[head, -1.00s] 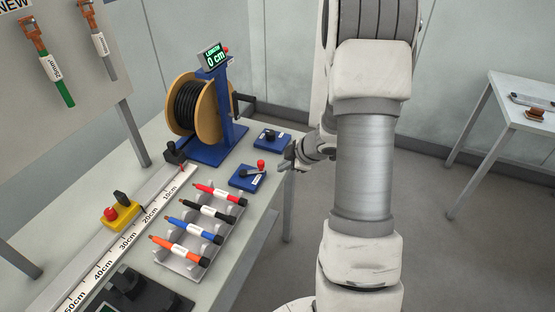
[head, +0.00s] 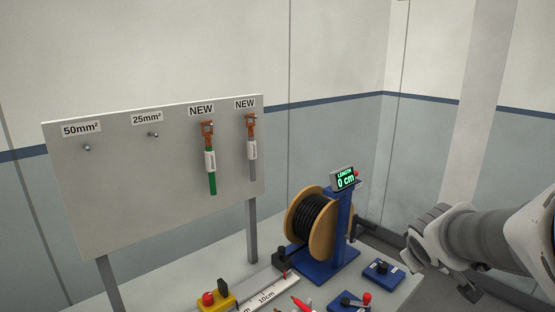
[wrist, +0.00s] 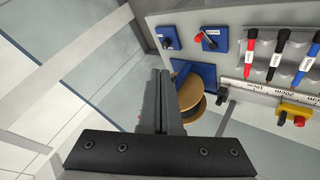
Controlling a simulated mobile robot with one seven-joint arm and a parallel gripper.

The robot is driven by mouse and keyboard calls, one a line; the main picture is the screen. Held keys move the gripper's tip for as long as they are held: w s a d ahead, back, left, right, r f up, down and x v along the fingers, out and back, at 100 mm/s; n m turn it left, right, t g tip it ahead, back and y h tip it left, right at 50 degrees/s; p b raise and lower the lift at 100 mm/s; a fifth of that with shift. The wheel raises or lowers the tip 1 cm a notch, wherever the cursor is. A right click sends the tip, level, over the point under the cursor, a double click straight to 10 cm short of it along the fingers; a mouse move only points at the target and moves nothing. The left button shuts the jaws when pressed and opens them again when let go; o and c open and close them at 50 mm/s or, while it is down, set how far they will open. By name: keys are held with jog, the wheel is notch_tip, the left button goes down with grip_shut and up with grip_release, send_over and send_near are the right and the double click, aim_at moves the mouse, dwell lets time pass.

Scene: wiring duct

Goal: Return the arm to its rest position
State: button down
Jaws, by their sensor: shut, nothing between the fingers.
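My arm comes in from the right edge of the head view. My gripper (head: 470,288) shows there as a small dark shape, right of the bench and clear of it. In the wrist view my gripper's two dark fingers (wrist: 160,76) lie together, shut with nothing between them. The fingertips point toward open floor beside the bench and touch nothing.
The bench (head: 408,288) carries a cable reel (head: 312,222), a length display (head: 345,179), blue switch boxes (wrist: 213,33) and several markers (wrist: 278,48). A board (head: 100,190) holds a green (head: 211,170) and a grey cable (head: 252,160). Floor beside the bench is free.

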jog(key=s+a+r+m+g+y, duration=0.2)
jog(key=s+a+m+y, duration=0.2)
jog(key=s+a, duration=1)
jog(key=s, duration=0.3)
jog(key=shift+s+r, duration=0.2)
jog(key=shift+s, duration=0.2)
